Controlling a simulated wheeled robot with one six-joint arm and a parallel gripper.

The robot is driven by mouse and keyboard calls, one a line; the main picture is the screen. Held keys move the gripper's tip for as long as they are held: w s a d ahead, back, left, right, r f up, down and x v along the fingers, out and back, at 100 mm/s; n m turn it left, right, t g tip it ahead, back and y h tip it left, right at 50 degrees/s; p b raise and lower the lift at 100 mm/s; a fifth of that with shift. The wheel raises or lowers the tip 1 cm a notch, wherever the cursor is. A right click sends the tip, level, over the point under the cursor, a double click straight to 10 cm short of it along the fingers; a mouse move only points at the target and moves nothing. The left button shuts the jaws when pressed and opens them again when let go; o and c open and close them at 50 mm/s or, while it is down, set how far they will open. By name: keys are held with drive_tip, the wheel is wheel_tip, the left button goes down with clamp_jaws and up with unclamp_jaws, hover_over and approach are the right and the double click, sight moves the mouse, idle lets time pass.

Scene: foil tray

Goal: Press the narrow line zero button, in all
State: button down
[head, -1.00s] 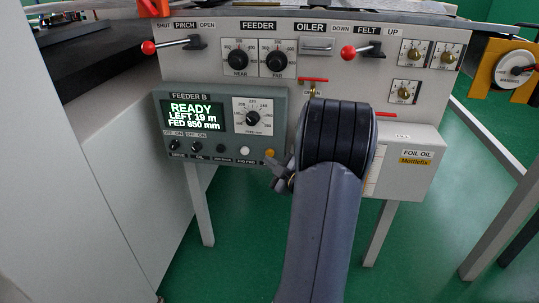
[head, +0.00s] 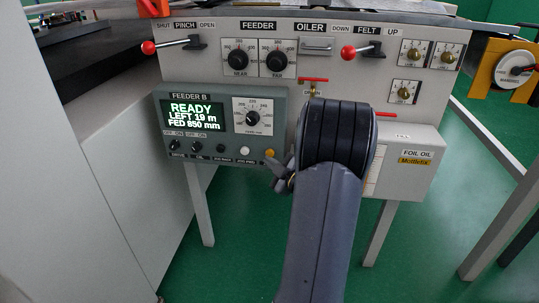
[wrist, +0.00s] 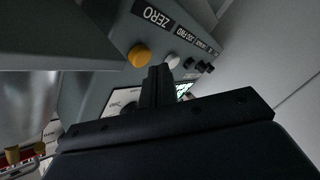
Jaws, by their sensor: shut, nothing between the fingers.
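The orange-yellow button (head: 270,153) sits at the lower right of the grey Feeder B box (head: 180,94). In the wrist view the yellow button (wrist: 140,57) has the word ZERO beside it. My gripper (head: 272,161) is at the box's lower right corner, just below the button. In the wrist view my shut, empty fingers (wrist: 159,70) point at the box between the yellow button and a white button (wrist: 172,60). I cannot tell whether the fingertips touch the panel. The display (head: 192,115) reads READY, LEFT 19 m, FED 850 mm.
The white button (head: 245,150) and dark knobs (head: 221,148) stand left of the yellow one. A dial (head: 252,118) is above. Red-balled levers (head: 348,52) stick out higher up. The foil oil box (head: 412,160) is right of my arm.

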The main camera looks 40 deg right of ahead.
drive_tip(key=shift+w+d, duration=0.1)
drive_tip(key=shift+d, duration=0.05)
drive_tip(key=shift+w+d, duration=0.15)
drive_tip(key=shift+d, duration=0.05)
drive_tip(key=shift+w+d, duration=0.3)
idle(0.9)
drive_tip(key=shift+s+a, duration=0.1)
drive_tip(key=shift+s+a+b, duration=0.3)
drive_tip(key=shift+s+a, duration=0.15)
drive_tip(key=shift+a, duration=0.1)
drive_tip(key=shift+s+a+b, duration=0.55)
drive_tip(key=shift+s+a, duration=1.1)
drive_tip(key=shift+a, duration=0.25)
